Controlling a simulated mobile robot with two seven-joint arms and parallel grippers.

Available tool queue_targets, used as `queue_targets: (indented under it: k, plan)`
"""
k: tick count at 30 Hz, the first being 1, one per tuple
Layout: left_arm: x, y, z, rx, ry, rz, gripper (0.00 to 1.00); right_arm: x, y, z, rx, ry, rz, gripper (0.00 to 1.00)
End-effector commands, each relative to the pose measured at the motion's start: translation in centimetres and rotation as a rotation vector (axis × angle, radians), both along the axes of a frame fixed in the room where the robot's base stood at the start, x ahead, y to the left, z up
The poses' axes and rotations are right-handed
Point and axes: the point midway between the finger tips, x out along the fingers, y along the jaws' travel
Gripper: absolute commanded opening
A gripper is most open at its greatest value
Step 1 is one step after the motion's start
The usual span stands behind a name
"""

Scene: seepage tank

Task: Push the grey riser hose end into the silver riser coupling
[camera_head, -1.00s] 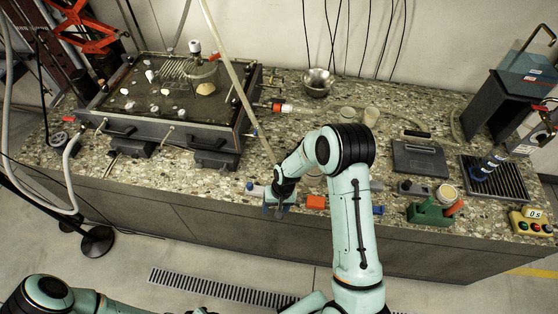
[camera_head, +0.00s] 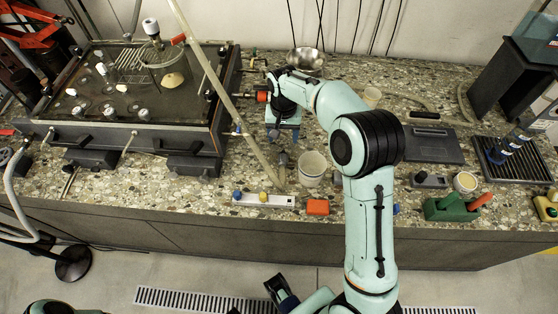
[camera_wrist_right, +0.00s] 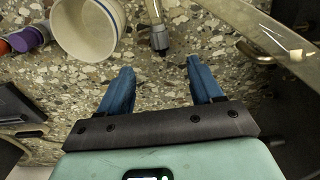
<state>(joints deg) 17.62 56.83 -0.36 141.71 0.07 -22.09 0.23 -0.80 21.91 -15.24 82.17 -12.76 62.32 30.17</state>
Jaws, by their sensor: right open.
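My right gripper (camera_head: 283,132) is open over the bench beside the tank's right side. Its two blue fingers (camera_wrist_right: 160,68) are parted, with nothing between them. Just beyond the fingertips in the right wrist view is a narrow grey hose-like piece (camera_wrist_right: 158,36) with a silvery collar and dark tip; it looks like the grey riser hose end. It also shows in the head view (camera_head: 282,159), left of the white cup. I cannot pick out the silver riser coupling with certainty. A dark part with blue at the bottom edge seems to be my left gripper (camera_head: 282,291); its jaws are unclear.
The white cup (camera_head: 312,168) (camera_wrist_right: 88,28) stands close to the right gripper. A pale clear tube (camera_head: 214,75) slants down from above, just left of it. The tank (camera_head: 120,133) is to the left; a red-ringed fitting (camera_head: 262,97) is near the wrist. An orange block (camera_head: 317,207) lies in front.

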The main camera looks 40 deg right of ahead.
Motion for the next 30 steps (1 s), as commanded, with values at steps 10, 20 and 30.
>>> queue_targets:
  k: [10, 20, 30]
  plan:
    - [-0.1, 0.0, -0.6, 0.000, 0.001, 0.000, 0.43, -0.1, 0.0, -6.2, 0.001, 0.003, 0.000, 0.65]
    - [-0.2, 0.0, -0.8, -0.001, 0.002, -0.001, 0.43, -0.1, 0.1, -9.3, 0.002, 0.005, 0.000, 0.65]
    - [-0.2, 0.0, -1.0, 0.000, 0.002, -0.001, 0.43, 0.0, 0.1, -12.3, 0.001, 0.000, 0.000, 0.65]
